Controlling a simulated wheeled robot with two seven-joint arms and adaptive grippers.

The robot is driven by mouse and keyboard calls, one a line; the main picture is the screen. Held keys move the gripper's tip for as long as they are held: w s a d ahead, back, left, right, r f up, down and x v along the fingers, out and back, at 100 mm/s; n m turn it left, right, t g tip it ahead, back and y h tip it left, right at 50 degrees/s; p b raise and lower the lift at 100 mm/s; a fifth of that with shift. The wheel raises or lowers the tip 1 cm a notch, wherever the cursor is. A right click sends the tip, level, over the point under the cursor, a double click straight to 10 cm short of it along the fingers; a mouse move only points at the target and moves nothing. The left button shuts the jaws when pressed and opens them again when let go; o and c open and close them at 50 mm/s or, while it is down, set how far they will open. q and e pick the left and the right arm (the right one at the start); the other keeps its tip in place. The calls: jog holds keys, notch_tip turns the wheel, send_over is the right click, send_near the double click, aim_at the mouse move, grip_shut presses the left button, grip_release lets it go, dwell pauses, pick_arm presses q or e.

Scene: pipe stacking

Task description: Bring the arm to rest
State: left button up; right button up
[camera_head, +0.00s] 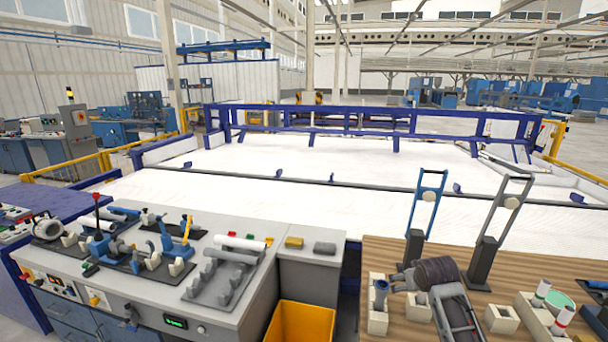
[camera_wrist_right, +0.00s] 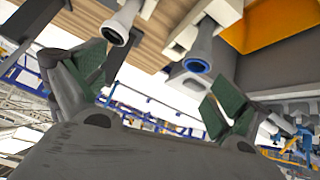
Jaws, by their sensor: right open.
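My right gripper (camera_head: 402,276) is over the left part of the wooden table in the head view. In the right wrist view the right gripper (camera_wrist_right: 155,92) has its two green-padded fingers spread wide, with nothing between them. A grey pipe with a blue rim (camera_wrist_right: 195,62) stands in a pale holder there, beyond the fingertips. A second grey pipe with a dark rim (camera_wrist_right: 118,28) is beside it. In the head view a blue-grey pipe (camera_head: 380,292) stands upright in a beige holder (camera_head: 377,320), just left of my gripper. My left gripper is not in view.
Two tall dark stands with handles (camera_head: 425,205) (camera_head: 500,220) rise behind my gripper on the wooden table (camera_head: 540,268). Beige holders with red-ringed pieces (camera_head: 545,310) lie to the right. A yellow bin (camera_head: 300,322) and a cluttered grey bench (camera_head: 215,325) are left.

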jog(key=s+a+f+n+g+y, duration=0.1)
jog(key=s+a+f, duration=0.3)
jog(key=s, duration=0.7)
jog(key=s+a+f+g, duration=0.2)
jog(key=s+a+f, duration=0.15)
jog(key=s, duration=0.85)
jog(key=s+a+f+n+g+y, duration=0.1)
jog(key=s+a+f, duration=0.3)
jog(key=s, duration=0.7)
jog(key=s+f+g+b, duration=0.2)
jog(key=s+f, duration=0.1)
jog(key=f, duration=3.2)
jog(key=s+d+f+b, duration=0.1)
jog(key=s+d+f, duration=0.1)
jog(key=s+f, duration=0.9)
jog(key=s+d+f+g+b, duration=0.1)
jog(key=s+d+f, duration=0.1)
jog(key=s+f, duration=0.8)
jog(key=shift+s+d+f, duration=0.3)
jog(key=shift+s+f, duration=0.1)
jog(key=shift+s, duration=0.25)
